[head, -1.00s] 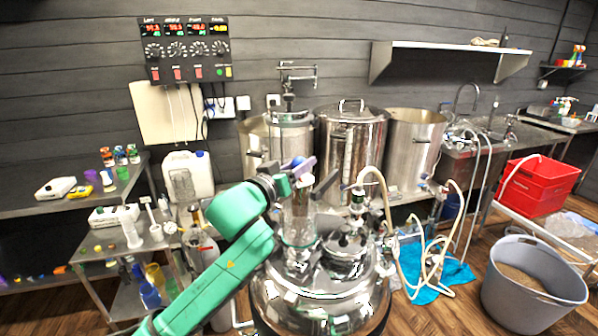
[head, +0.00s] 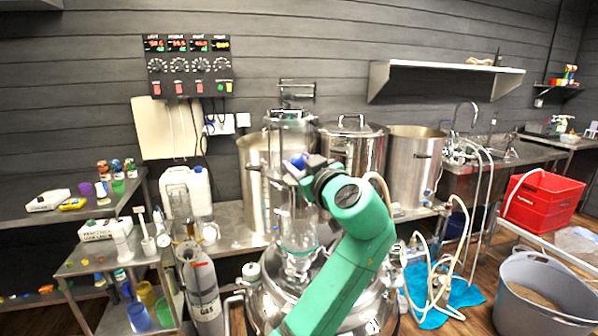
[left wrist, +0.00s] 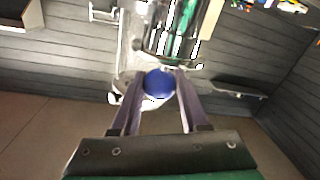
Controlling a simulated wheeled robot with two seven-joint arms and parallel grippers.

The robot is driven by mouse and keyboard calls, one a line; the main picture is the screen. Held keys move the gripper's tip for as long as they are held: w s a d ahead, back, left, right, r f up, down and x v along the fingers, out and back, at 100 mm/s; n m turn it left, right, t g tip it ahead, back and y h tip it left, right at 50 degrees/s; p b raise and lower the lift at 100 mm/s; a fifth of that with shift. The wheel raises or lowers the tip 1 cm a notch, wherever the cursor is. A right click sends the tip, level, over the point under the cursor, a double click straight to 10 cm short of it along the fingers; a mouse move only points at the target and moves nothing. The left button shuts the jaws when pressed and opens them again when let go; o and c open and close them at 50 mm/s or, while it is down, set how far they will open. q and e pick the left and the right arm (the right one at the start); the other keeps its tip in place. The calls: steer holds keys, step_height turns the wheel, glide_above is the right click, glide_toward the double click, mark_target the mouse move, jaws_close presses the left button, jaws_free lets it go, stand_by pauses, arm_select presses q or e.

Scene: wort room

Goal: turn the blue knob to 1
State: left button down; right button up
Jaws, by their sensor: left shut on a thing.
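The blue knob (left wrist: 158,83) is a round blue ball in the left wrist view, between the two fingers of my left gripper (left wrist: 157,88). In the head view the blue knob (head: 299,159) shows at the tip of my left gripper (head: 306,163), beside the tall glass column over the steel vessel. The gripper is shut on the knob. Any mark for 1 on or around the knob is too small to read. My right gripper is in neither view.
A shiny steel vessel (head: 268,300) stands below my left arm. Steel pots, one of them lidded (head: 352,145), stand behind. A grey gas cylinder (head: 203,290) is at the left and a grey bucket (head: 545,300) at the right. A control panel (head: 189,66) hangs on the wall.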

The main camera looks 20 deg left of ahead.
arm_select(q)
steer(key=shift+r+n+g+y, duration=0.1)
steer(key=shift+n+g+y, duration=0.4)
steer(key=shift+y, duration=0.1)
steer(key=shift+r+n+g+y+p, duration=0.2)
steer(key=shift+n+g+y+p, duration=0.3)
steer(key=shift+n+g+y, duration=0.4)
steer(key=shift+n+g+y+p, duration=1)
steer(key=shift+n+g, duration=0.3)
steer(key=shift+g, duration=0.5)
steer(key=shift+f, duration=0.15)
steer(key=shift+c, duration=2.2)
jaws_free()
steer(key=shift+w+a+f, duration=0.1)
steer(key=shift+f, duration=0.1)
